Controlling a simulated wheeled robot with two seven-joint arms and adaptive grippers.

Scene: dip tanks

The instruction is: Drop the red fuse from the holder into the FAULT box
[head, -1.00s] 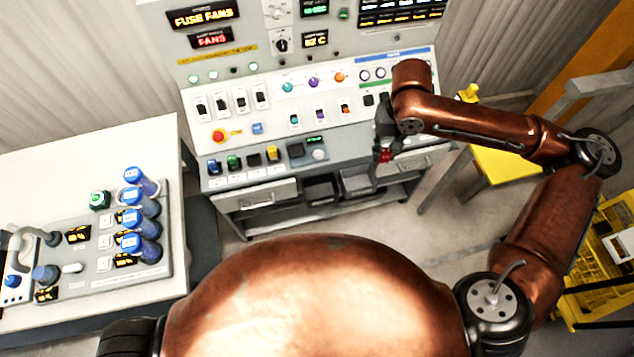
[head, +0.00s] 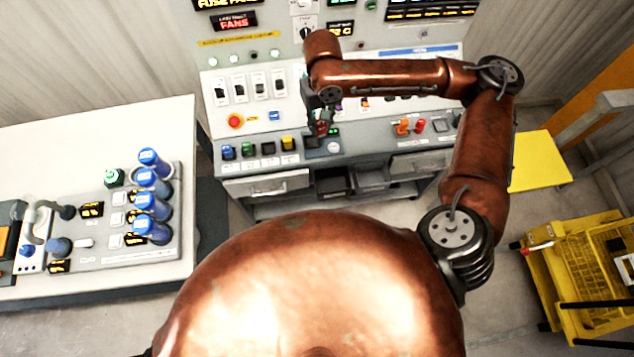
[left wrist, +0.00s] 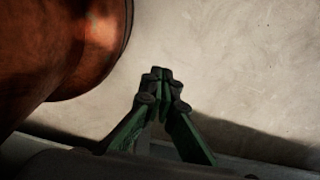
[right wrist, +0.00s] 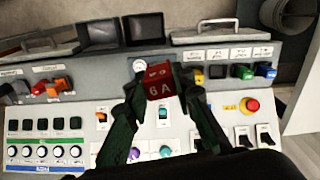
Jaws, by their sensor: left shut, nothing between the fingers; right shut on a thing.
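My right gripper (right wrist: 161,88) is shut on the red fuse (right wrist: 158,82), marked "6 A" in the right wrist view. In the head view my right gripper (head: 321,118) holds the red fuse (head: 321,129) over the console's lower ledge, by a dark square unit with a green display (head: 333,132). Two dark open bins show under the ledge, a left one (head: 332,187) and a right one (head: 371,174); I cannot read which is FAULT. My left gripper (left wrist: 162,75) is shut and empty above the floor, seen only in the left wrist view.
Coloured blocks (head: 258,148) sit on the ledge to the left, and orange and red ones (head: 411,126) to the right. A white table (head: 100,130) with blue-capped cylinders stands left; a yellow cart (head: 585,265) stands right.

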